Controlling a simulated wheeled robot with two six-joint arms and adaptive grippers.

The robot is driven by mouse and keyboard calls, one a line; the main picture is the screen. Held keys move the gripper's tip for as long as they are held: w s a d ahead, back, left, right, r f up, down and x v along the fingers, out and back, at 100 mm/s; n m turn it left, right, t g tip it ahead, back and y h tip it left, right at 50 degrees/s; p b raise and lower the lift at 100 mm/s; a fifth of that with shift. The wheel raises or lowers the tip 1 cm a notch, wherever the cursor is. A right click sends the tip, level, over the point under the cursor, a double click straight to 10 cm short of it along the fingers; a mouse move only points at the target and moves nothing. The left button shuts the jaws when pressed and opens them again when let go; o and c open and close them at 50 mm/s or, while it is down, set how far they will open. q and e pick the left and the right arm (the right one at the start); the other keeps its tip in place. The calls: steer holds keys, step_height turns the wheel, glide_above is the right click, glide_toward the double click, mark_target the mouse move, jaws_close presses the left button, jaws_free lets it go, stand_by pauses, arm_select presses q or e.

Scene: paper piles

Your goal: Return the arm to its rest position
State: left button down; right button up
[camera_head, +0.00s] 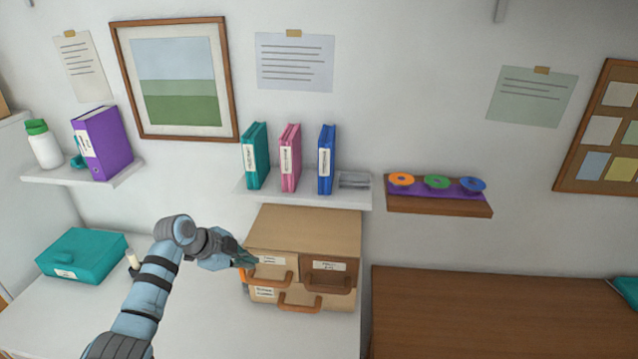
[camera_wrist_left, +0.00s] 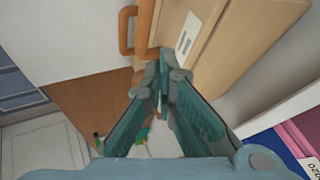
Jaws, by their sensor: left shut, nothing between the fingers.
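My left arm comes in from the left in the head view, and its gripper (camera_head: 247,259) is in front of the upper left drawer of a tan drawer box (camera_head: 305,228). The fingers are shut and empty; in the left wrist view the fingertips (camera_wrist_left: 165,65) come together near the drawer box (camera_wrist_left: 235,35). An orange-brown drawer handle (camera_wrist_left: 126,30) and a white label show close to them there. I cannot tell whether the fingers touch the box. The gripper partly hides the upper left drawer in the head view. My right gripper is not in view.
The drawer box stands on a white table (camera_head: 210,315) with a teal case (camera_head: 82,255). Above it, a white shelf (camera_head: 300,195) holds teal, pink and blue binders. A small wooden shelf (camera_head: 440,206) holds colored rings. The brown desk (camera_head: 480,310) at right is mostly clear.

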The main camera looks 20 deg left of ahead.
arm_select(q)
steer(key=s+d+f+n+g+y, duration=0.1)
steer(key=s+d+f+n, duration=0.25)
steer(key=s+f, duration=0.35)
steer(key=s+d+f+n+g+y, duration=0.1)
steer(key=s+d+f+n, duration=0.1)
steer(key=s+d+f, duration=0.5)
steer(key=s+a+r+n+y, duration=0.15)
steer(key=s+n, duration=0.25)
steer(key=s, duration=0.7)
steer(key=s+r+n+y, duration=0.15)
steer(key=s+n, duration=0.35)
steer(key=s, duration=0.5)
step_height(320, 180, down, 21)
steer(key=s+a+g+b, duration=0.1)
steer(key=a+g+b, duration=0.1)
steer(key=b, duration=0.1)
steer(key=s+f+g+b, duration=0.1)
steer(key=s+f+b, duration=0.2)
steer(key=s+f, duration=1.1)
step_height(320, 180, down, 2)
steer(key=shift+s+a+f, duration=0.2)
steer(key=shift+a, duration=0.05)
